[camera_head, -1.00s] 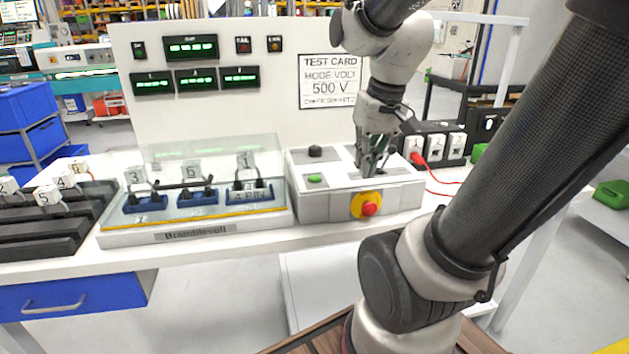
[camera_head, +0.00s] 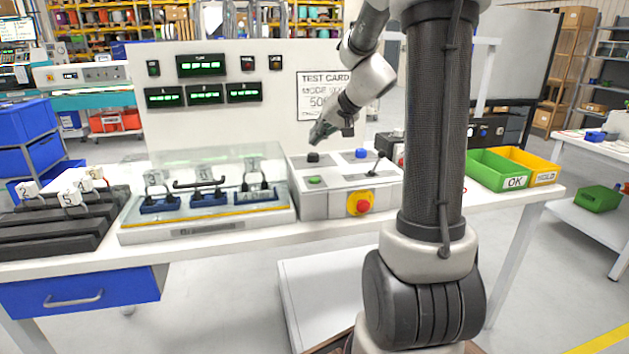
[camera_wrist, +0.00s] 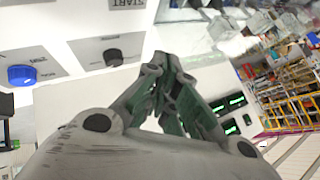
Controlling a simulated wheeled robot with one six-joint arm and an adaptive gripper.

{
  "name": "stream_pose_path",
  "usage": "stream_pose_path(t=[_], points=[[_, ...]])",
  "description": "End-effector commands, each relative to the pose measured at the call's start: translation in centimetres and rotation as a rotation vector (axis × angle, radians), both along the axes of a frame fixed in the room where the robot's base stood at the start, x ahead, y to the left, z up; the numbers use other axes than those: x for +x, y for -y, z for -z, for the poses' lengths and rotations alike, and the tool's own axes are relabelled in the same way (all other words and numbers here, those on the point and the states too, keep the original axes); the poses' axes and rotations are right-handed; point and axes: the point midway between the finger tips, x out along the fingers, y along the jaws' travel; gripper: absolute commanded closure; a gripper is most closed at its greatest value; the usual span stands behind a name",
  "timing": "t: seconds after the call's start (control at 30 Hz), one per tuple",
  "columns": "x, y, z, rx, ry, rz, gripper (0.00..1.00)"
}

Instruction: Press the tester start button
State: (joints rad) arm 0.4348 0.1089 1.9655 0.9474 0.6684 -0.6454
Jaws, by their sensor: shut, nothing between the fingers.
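The tester's control box (camera_head: 328,204) stands on the bench with a green button (camera_head: 316,181) at its front left. In the wrist view a START label (camera_wrist: 127,4) shows at the top edge; the green button is not visible there. A black knob (camera_head: 313,157) sits behind the button and also shows in the wrist view (camera_wrist: 113,57). My gripper (camera_head: 317,136) is shut and empty, raised above the back left of the box near the black knob, apart from the button. Its fingertips (camera_wrist: 163,60) point past the knob in the wrist view.
The box also carries a blue knob (camera_head: 362,153), a lever (camera_head: 376,164) and a red stop button (camera_head: 362,204). The display panel (camera_head: 270,115) rises behind.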

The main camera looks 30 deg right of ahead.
Motion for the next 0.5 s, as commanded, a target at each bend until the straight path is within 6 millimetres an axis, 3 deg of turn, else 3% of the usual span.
stream_pose_path(t=[0.27, 0.5], points=[[0.0, 0.0, 0.5, 0.002, -0.002, 0.001, 1.0], [-0.1, 0.0, 3.3, 0.004, -0.005, 0.003, 1.0]])
